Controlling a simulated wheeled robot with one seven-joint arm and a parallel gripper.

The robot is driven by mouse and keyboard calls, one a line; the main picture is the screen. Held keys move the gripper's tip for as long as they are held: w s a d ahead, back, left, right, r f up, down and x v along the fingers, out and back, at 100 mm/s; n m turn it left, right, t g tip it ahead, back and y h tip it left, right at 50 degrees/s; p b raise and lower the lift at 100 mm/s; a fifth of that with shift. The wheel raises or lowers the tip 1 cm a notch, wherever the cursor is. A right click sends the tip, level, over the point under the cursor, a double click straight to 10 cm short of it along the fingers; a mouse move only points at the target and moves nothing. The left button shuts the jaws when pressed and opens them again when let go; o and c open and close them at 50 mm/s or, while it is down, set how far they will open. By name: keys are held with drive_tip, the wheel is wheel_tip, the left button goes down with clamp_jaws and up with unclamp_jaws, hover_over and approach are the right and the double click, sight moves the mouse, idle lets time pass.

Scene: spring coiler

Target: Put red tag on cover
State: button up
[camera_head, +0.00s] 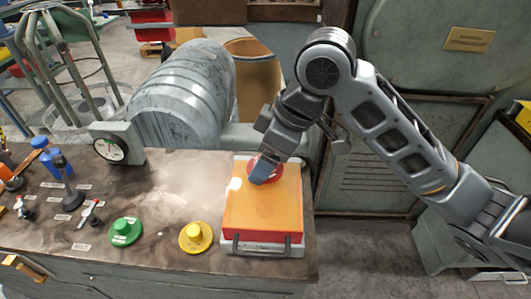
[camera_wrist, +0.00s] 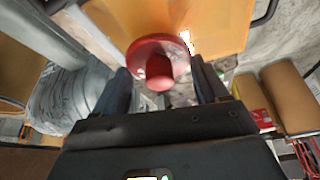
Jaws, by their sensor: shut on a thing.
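The red tag (camera_head: 266,166) is a round disc with a knob. It is at my gripper (camera_head: 264,174), over the far part of the cover. In the wrist view, the red tag (camera_wrist: 155,48) is between the two fingers (camera_wrist: 163,88), its knob towards the camera. My gripper is shut on it. The cover (camera_head: 262,212) is a box with an orange-yellow top, red front and dark front handle; its top also shows in the wrist view (camera_wrist: 222,28). I cannot tell whether the tag touches the cover.
A green tag (camera_head: 125,231) and a yellow tag (camera_head: 196,236) lie on the bench (camera_head: 160,268) left of the cover. A dial gauge (camera_head: 112,149), a blue bottle (camera_head: 48,158) and small tools stand farther left. A large grey machine (camera_head: 190,95) rises behind.

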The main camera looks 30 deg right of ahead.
drive_tip(key=shift+f+b, duration=0.3)
drive_tip(key=shift+f, duration=0.35)
drive_tip(key=shift+f+b, duration=0.6)
idle(1.2)
drive_tip(key=o, duration=1.1)
drive_tip(key=shift+s+r, duration=0.1)
drive_tip(key=shift+r, duration=0.05)
drive_tip(key=p+v, duration=0.1)
drive_tip(key=v, duration=0.7)
wheel_tip(320, 180, up, 13)
drive_tip(key=p, duration=1.1)
drive_tip(key=shift+f+p, duration=0.2)
drive_tip(key=shift+p, duration=0.2)
